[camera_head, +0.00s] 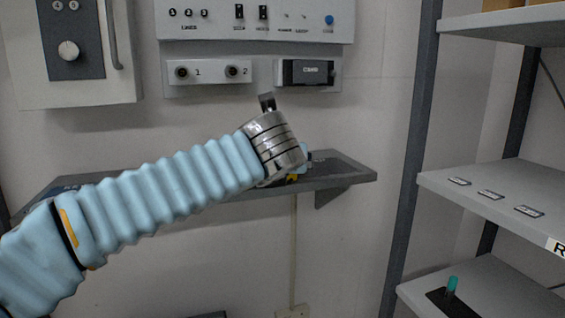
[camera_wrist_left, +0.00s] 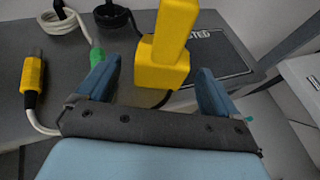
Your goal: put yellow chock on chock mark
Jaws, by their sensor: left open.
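A yellow block with an upright post (camera_wrist_left: 168,70), which looks like the chock, stands on the grey wall shelf (camera_wrist_left: 45,120) in the left wrist view. My left gripper (camera_wrist_left: 157,66) is open, with one blue finger on each side of the block and a visible gap to each. In the head view my left gripper is mostly hidden behind its metal wrist at the wall shelf (camera_head: 345,168); only bits of blue and yellow show there. I cannot make out a chock mark for certain. My right gripper is in neither view.
A dark plate with partly hidden lettering ending "TED" (camera_wrist_left: 218,52) lies right of the block. A white cable coil (camera_wrist_left: 62,20), black coil (camera_wrist_left: 112,15), green connector (camera_wrist_left: 97,58) and yellow connector (camera_wrist_left: 33,78) lie left. A shelf rack (camera_head: 485,195) stands at right.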

